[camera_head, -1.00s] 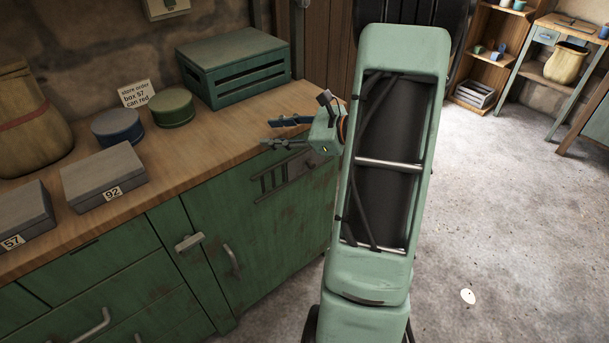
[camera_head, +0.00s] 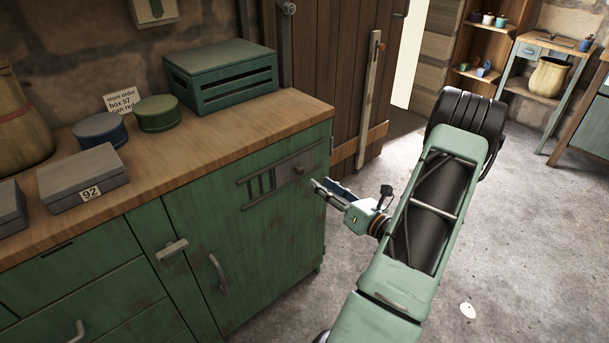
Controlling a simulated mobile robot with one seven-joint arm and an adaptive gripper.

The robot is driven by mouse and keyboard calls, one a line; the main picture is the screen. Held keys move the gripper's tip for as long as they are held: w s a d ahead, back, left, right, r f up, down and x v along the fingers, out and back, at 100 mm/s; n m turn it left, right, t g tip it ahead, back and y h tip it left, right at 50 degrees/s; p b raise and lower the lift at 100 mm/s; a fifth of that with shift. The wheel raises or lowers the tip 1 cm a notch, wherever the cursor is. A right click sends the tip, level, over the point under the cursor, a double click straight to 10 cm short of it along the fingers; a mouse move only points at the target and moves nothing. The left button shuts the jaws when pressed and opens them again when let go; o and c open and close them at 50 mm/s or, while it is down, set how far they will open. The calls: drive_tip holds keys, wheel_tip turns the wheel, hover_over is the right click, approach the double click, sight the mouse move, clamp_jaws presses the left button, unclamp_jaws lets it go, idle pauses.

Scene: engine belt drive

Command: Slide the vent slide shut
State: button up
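The vent slide (camera_head: 296,171) is a grey plate with a small round knob, set in horizontal rails on the upper part of the green cabinet door. It sits at the right end of the rails. Several dark vent slots (camera_head: 260,185) show uncovered to its left. My gripper (camera_head: 320,183) is just right of the slide, near the cabinet's right edge, with its fingers pointing left towards it. The two fingers, one grey and one dark blue, stand apart with nothing between them. The gripper looks clear of the knob, though the exact distance is hard to tell.
The wooden counter (camera_head: 215,125) holds a green slatted crate (camera_head: 222,88), round tins (camera_head: 158,113) and grey boxes (camera_head: 82,183). A door handle (camera_head: 218,274) and a latch (camera_head: 172,248) stick out below left.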

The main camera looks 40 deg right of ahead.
sight(302, 171)
drive_tip(key=w, duration=0.5)
drive_tip(key=w+b, duration=0.1)
drive_tip(key=w, duration=0.2)
drive_tip(key=shift+w+a, duration=0.25)
drive_tip(key=shift+a, duration=0.1)
clamp_jaws()
